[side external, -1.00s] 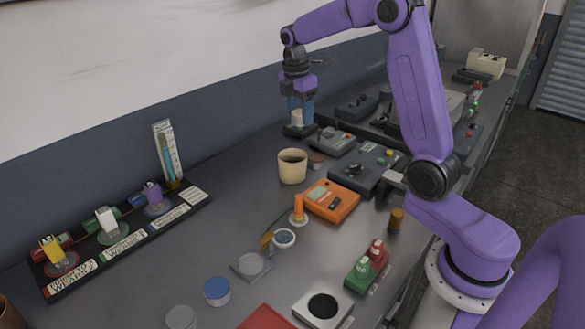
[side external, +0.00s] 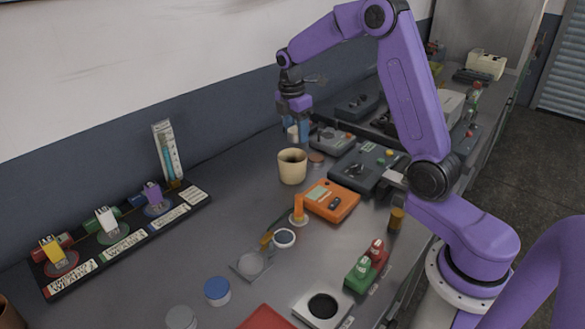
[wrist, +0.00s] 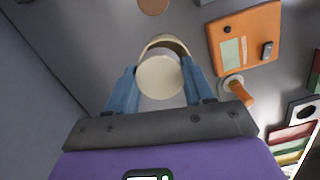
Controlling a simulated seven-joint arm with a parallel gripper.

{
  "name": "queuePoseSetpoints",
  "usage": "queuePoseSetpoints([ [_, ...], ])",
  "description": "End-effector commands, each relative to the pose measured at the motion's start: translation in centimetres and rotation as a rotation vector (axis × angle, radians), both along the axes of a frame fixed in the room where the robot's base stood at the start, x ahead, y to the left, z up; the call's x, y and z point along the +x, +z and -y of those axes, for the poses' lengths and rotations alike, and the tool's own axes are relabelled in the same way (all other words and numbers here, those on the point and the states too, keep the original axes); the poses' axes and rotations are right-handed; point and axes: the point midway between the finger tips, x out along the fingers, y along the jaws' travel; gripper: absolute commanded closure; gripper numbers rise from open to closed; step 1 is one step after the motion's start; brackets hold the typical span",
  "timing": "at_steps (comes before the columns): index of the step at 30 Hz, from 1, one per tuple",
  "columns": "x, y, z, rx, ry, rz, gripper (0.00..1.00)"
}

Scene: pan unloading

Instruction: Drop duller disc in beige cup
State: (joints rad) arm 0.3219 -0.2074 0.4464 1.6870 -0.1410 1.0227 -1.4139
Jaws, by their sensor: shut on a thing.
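The beige cup (side external: 292,168) stands upright on the bench. In the wrist view the cup's rim (wrist: 165,41) shows just beyond the disc, which covers part of the cup. A copper-brown disc (side external: 316,158) lies on the bench right of the cup; it also shows in the wrist view (wrist: 153,5).
An orange meter (side external: 331,200) and an orange post on a round base (side external: 298,212) stand in front of the cup. Grey devices (side external: 365,168) are to the right. A labelled rack (side external: 125,235) is at the left. The bench left of the cup is clear.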

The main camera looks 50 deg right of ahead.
Motion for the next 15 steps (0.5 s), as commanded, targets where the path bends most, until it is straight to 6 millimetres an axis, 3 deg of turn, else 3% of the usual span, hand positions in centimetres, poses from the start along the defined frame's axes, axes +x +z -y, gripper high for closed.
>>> queuePoseSetpoints([
  [4,0.01,0.02,0.01,0.000,0.000,0.001,0.88],
  [5,0.02,0.02,0.01,0.000,0.000,0.001,0.45],
  [7,0.02,0.02,0.01,0.000,0.000,0.001,0.22],
  [8,0.02,0.02,0.02,0.000,0.000,0.001,0.18],
  [15,0.00,0.01,0.01,0.000,0.000,0.000,0.18],
])
